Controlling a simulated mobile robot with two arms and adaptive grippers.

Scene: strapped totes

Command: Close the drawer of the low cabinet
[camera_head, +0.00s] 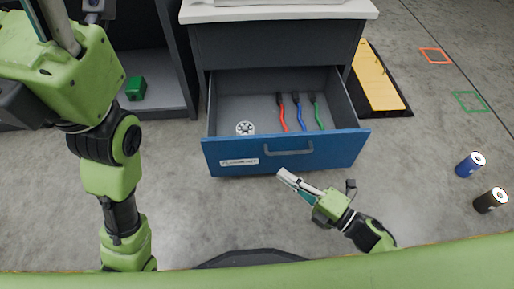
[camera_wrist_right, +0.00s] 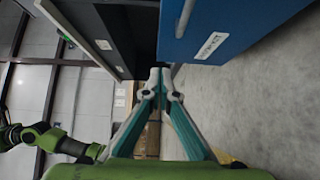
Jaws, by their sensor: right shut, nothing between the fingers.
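The low cabinet (camera_head: 275,45) has a dark body and a pale top. Its drawer (camera_head: 345,110) is pulled well out, with a blue front, a grey handle and a white label. A round grey part and red, blue and green-handled tools lie inside. My right gripper (camera_head: 285,176) is shut and empty, just in front of the blue front, below the handle; I cannot tell whether it touches. In the right wrist view its fingertips (camera_wrist_right: 160,76) meet beside the blue drawer front (camera_wrist_right: 235,28). My left gripper (camera_head: 50,22) is at the top left, its fingertips cut off by the frame.
A dark shelf unit with a green block (camera_head: 136,88) stands left of the cabinet. A yellow panel (camera_head: 376,78) on a dark base lies at the right. Blue (camera_head: 468,166) and black (camera_head: 488,201) cylinders stand on the floor at far right. Floor in front of the drawer is clear.

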